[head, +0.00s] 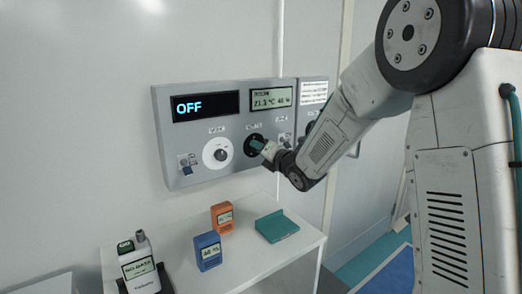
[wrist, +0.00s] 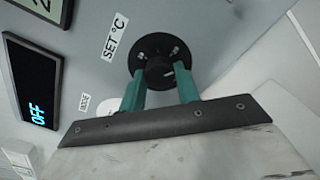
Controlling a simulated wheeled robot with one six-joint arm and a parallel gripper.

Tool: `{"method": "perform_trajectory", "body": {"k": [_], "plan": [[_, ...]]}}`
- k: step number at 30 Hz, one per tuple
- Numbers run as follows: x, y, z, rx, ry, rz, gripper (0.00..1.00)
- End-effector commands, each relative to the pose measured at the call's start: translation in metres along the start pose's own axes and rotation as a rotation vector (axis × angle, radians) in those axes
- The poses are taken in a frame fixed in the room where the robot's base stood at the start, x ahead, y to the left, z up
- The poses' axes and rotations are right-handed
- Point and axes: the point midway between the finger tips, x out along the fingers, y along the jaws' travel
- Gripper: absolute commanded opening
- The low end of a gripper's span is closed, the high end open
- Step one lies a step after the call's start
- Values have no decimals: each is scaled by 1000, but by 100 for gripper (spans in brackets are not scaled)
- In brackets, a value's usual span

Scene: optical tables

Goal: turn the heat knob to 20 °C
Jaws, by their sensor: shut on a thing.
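The heat knob (wrist: 157,65) is black and round, with a "SET °C" label (wrist: 115,38) beside it in the wrist view. In the head view the knob (head: 250,141) sits on the grey wall panel, partly hidden by my gripper (head: 263,147). In the wrist view my gripper (wrist: 159,86) has its two teal fingers on either side of the knob's grip, shut on it. A light mark shows on the knob; I cannot read its setting. The black display (head: 206,106) reads "OFF". The smaller display (head: 271,98) seems to read about 21 °C and 46 %.
A white dial (head: 217,153) and a small switch (head: 186,165) are left of the knob. On the white table (head: 165,247) below are an orange box (head: 222,217), a blue box (head: 208,251), a teal object (head: 277,227) and a handheld meter (head: 140,270).

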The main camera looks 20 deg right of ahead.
Motion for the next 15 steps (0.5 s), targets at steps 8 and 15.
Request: {"method": "perform_trajectory", "body": {"k": [8, 15], "plan": [[0, -2, -1, -219, 2, -3, 9], [-1, -2, -1, -342, 3, -3, 9]]}}
